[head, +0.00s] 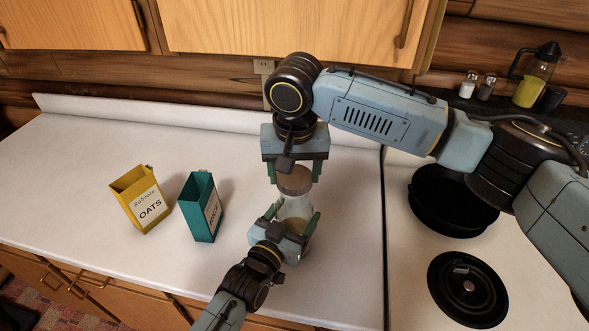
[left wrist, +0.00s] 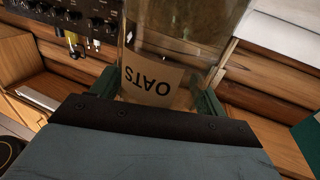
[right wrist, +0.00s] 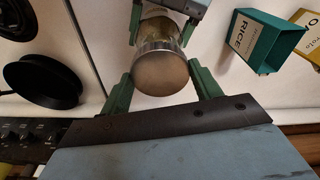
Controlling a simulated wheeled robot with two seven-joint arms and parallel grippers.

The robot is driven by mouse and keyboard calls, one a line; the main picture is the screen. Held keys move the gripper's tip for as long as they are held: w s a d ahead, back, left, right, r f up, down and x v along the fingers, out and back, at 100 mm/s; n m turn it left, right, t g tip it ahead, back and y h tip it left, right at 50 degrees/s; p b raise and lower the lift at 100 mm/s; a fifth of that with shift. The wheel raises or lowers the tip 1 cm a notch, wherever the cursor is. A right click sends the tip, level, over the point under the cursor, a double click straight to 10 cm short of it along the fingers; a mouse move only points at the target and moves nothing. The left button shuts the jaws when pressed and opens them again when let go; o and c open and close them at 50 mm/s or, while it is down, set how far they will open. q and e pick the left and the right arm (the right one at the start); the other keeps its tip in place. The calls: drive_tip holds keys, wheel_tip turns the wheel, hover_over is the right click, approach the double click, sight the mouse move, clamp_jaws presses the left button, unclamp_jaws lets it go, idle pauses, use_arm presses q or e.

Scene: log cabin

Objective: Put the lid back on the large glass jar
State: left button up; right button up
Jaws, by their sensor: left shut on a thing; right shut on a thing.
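The large glass jar (head: 295,208) is upright on the white counter, in the middle of the head view. My left gripper (head: 291,217) is shut on its body from the front. In the left wrist view the jar (left wrist: 185,35) fills the space between the fingers, and its OATS label appears upside down. The round brownish lid (head: 296,181) is at the jar's top. My right gripper (head: 295,172) comes from above and is shut on the lid, which also shows between its fingers in the right wrist view (right wrist: 160,72). I cannot tell whether the lid is seated.
A yellow oats box (head: 140,200) and a teal rice box (head: 201,207), both open-topped, stand left of the jar. A black pan (head: 452,200) and a black round lid (head: 467,289) are to the right. Shakers (head: 468,84) and a pitcher (head: 535,75) stand at the back right.

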drive_tip(key=shift+f, duration=0.85)
drive_tip(key=shift+f, duration=0.6)
